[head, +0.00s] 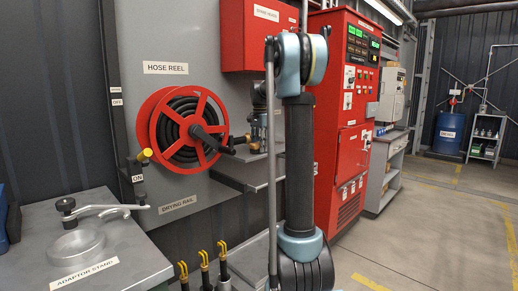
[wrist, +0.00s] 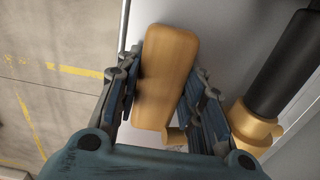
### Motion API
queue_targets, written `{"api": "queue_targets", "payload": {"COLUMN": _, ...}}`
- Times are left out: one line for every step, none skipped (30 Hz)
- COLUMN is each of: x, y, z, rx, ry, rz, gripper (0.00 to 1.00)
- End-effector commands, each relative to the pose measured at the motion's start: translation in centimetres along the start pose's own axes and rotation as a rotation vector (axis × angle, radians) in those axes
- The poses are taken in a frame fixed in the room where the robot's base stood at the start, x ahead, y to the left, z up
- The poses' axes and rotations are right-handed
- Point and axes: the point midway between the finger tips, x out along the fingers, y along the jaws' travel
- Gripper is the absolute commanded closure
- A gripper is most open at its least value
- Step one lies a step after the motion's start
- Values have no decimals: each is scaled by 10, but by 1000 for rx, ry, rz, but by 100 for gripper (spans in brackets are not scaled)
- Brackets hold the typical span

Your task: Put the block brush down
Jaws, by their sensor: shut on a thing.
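The block brush (wrist: 168,65) is a tan, wooden-looking block with rounded corners. It fills the middle of the wrist view, lengthwise between the fingers of my gripper (wrist: 165,88). The fingers are shut on its two long sides. Its underside and any bristles are hidden. A pale grey surface shows behind it, but I cannot tell whether the brush touches it. In the head view my arm stands in the middle and hides most of the gripper's area; the brush cannot be made out there.
A black cylinder with a brass-coloured collar (wrist: 252,125) stands close right of the gripper. The adaptor stand (head: 78,245) is front left. A red control cabinet (head: 345,125) stands behind my arm.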

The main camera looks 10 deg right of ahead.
Motion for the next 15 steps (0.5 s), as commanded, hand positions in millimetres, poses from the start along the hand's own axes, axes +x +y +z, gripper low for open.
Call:
{"api": "queue_targets", "payload": {"x": 0, "y": -4, "z": 0, "rx": -1, "ry": 0, "rz": 0, "gripper": 95}}
{"api": "queue_targets", "payload": {"x": 1, "y": -4, "z": 0, "rx": 0, "ry": 0, "rz": 0, "gripper": 95}}
{"api": "queue_targets", "payload": {"x": 2, "y": -3, "z": 0, "rx": 1, "ry": 0, "rz": 0, "gripper": 95}}
{"api": "queue_targets", "payload": {"x": 2, "y": -3, "z": 0, "rx": 1, "ry": 0, "rz": 0, "gripper": 95}}
{"api": "queue_targets", "payload": {"x": 2, "y": -3, "z": 0, "rx": 1, "ry": 0, "rz": 0, "gripper": 95}}
{"api": "queue_targets", "payload": {"x": 2, "y": -3, "z": 0, "rx": 1, "ry": 0, "rz": 0, "gripper": 95}}
{"api": "queue_targets", "payload": {"x": 2, "y": -3, "z": 0, "rx": 1, "ry": 0, "rz": 0, "gripper": 95}}
{"api": "queue_targets", "payload": {"x": 2, "y": -3, "z": 0, "rx": 1, "ry": 0, "rz": 0, "gripper": 95}}
{"api": "queue_targets", "payload": {"x": 2, "y": -3, "z": 0, "rx": 1, "ry": 0, "rz": 0, "gripper": 95}}
{"api": "queue_targets", "payload": {"x": 3, "y": -3, "z": 0, "rx": 1, "ry": 0, "rz": 0, "gripper": 95}}
{"api": "queue_targets", "payload": {"x": 4, "y": -3, "z": 0, "rx": 1, "ry": 0, "rz": 0, "gripper": 95}}
{"api": "queue_targets", "payload": {"x": 4, "y": -2, "z": 0, "rx": 1, "ry": 0, "rz": 0, "gripper": 62}}
{"api": "queue_targets", "payload": {"x": 4, "y": -2, "z": -1, "rx": 1, "ry": 0, "rz": 0, "gripper": 56}}
{"api": "queue_targets", "payload": {"x": 4, "y": -2, "z": -1, "rx": 1, "ry": 0, "rz": 0, "gripper": 49}}
{"api": "queue_targets", "payload": {"x": 4, "y": -2, "z": -1, "rx": 1, "ry": 0, "rz": 0, "gripper": 44}}
